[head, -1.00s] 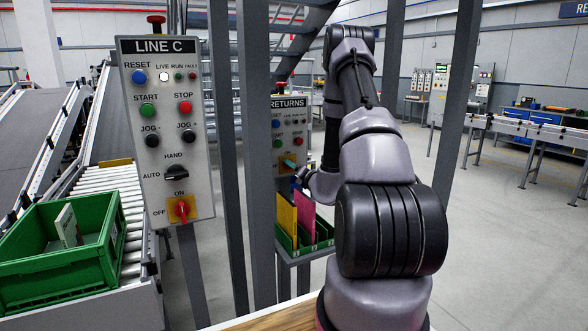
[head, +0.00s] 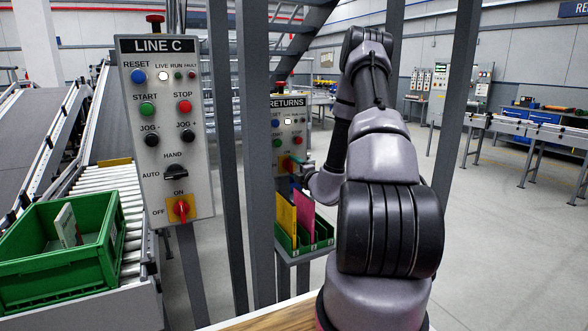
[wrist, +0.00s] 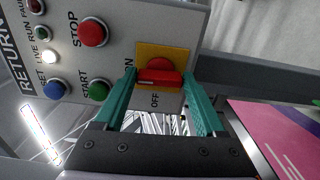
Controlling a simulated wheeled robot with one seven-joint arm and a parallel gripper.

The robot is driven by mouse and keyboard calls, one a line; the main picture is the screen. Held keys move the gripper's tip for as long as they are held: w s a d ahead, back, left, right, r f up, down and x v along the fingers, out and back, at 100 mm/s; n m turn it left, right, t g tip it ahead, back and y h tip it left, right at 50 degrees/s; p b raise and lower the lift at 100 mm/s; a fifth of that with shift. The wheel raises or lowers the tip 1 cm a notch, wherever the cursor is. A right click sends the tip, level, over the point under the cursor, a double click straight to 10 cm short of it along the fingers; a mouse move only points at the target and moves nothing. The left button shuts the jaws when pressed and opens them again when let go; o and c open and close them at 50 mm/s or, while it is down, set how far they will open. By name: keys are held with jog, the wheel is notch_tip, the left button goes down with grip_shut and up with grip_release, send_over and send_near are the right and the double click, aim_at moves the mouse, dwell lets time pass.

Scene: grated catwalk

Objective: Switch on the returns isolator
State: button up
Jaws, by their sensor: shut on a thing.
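The returns panel (head: 291,140) stands behind the grey posts in the head view and fills the upper left of the wrist view, turned sideways. Its red isolator handle (wrist: 160,79) sits on a yellow plate (wrist: 178,53). The handle's bar lies level in the wrist view, in line with the ON mark and not toward OFF below it. My gripper (wrist: 163,84) has its teal fingers either side of the handle and is shut on it. In the head view my gripper (head: 297,163) is small and partly hides the isolator. The panel's white LIVE lamp (wrist: 51,57) is lit.
The LINE C panel (head: 165,130) with its own red isolator stands at left front. Grey posts (head: 257,150) rise close to my arm. A green rack with yellow and pink sheets (head: 304,215) is below the returns panel. A green crate (head: 60,250) sits on rollers.

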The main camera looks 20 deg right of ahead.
jog(key=shift+m, duration=0.4)
jog(key=o, duration=1.3)
jog(key=s, duration=1.1)
jog(key=shift+d, duration=0.2)
jog(key=shift+w, duration=0.1)
